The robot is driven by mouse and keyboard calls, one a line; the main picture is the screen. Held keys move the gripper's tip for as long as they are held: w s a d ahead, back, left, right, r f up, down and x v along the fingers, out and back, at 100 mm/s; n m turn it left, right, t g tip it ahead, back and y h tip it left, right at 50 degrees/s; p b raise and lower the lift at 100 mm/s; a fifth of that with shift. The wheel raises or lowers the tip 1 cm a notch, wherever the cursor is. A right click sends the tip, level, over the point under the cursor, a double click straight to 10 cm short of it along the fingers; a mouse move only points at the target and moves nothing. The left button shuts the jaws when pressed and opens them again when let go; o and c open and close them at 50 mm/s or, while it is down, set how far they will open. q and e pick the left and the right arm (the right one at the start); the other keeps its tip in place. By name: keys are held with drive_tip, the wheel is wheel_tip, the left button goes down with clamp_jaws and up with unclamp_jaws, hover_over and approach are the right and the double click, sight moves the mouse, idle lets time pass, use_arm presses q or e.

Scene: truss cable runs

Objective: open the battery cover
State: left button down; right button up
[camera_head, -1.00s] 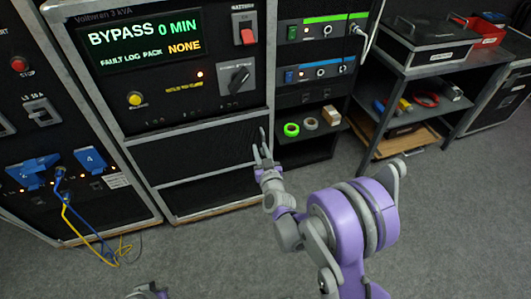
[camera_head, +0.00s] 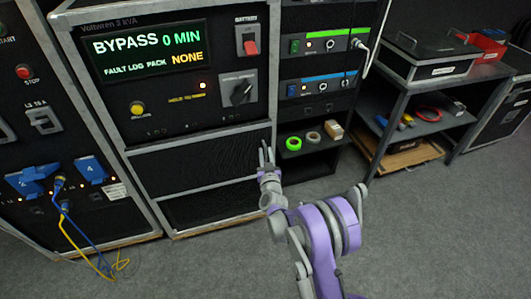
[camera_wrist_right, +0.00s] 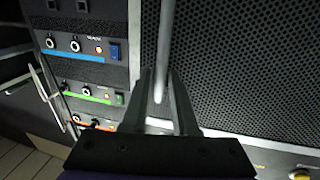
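Two dark panels fill the lower half of the middle cabinet, under the display: an upper one (camera_head: 195,158) and a lower one (camera_head: 205,204). Both look closed; no label tells which is the battery cover. A perforated dark panel (camera_wrist_right: 250,65) fills the right of the right wrist view. My right gripper (camera_head: 267,154) points up at the panels' right edge, fingers slightly apart. The right wrist view also shows its fingers (camera_wrist_right: 160,105), with a grey upright bar (camera_wrist_right: 166,40) in line between them. Contact cannot be told. My left gripper is out of view.
Above the panels are the display (camera_head: 150,50), a red switch (camera_head: 250,47) and a rotary knob (camera_head: 240,93). A rack with tape rolls (camera_head: 293,143) stands to the right, then a shelf cart (camera_head: 375,125). Blue and yellow cables (camera_head: 72,225) hang at left. Grey floor in front is free.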

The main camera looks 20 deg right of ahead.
drive_tip(key=shift+w+d, duration=0.1)
drive_tip(key=shift+w, duration=0.25)
clamp_jaws()
idle(1.2)
